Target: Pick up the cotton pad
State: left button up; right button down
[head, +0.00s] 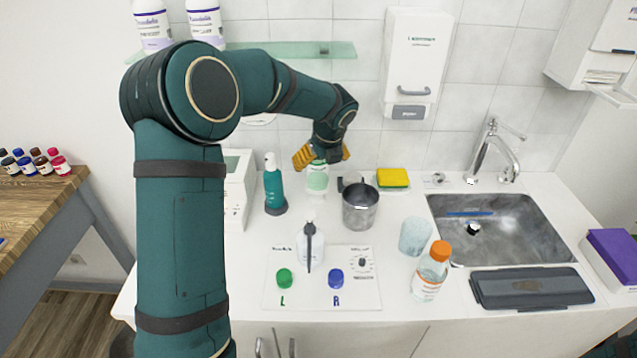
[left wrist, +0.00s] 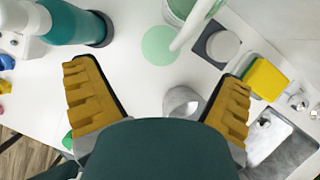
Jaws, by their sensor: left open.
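A white round disc (left wrist: 222,46) lies on a dark square base in the left wrist view, between a pale green bottle (left wrist: 190,12) and the sponge. It may be the cotton pad, but I cannot be sure. In the head view the dark base (head: 347,180) shows only partly, behind the metal cup. My left gripper (head: 322,157) is open and empty, above the counter at the pale green bottle. In the left wrist view its yellow fingers (left wrist: 158,76) are wide apart, with the disc beyond the right fingertip. My right gripper is not in view.
A teal bottle (head: 274,185) stands left of my gripper, a metal cup (head: 360,212) in front. An orange-capped bottle (head: 430,272) stands at the front. A pale green disc (left wrist: 158,45) lies on the counter.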

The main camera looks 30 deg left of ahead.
aim_at(317, 178)
pick_arm(q)
jog(key=x, duration=0.3)
jog(key=shift+f, duration=0.1)
jog(key=shift+d+b+x, duration=0.15)
jog(key=shift+b+x, duration=0.4)
jog(key=shift+x, duration=0.75)
jog(key=shift+d+b+x, duration=0.15)
jog(key=shift+b+x, duration=0.4)
jog(key=shift+x, duration=0.8)
jog(key=shift+s, duration=0.1)
jog(key=shift+c, duration=0.2)
jog(key=c, duration=0.8)
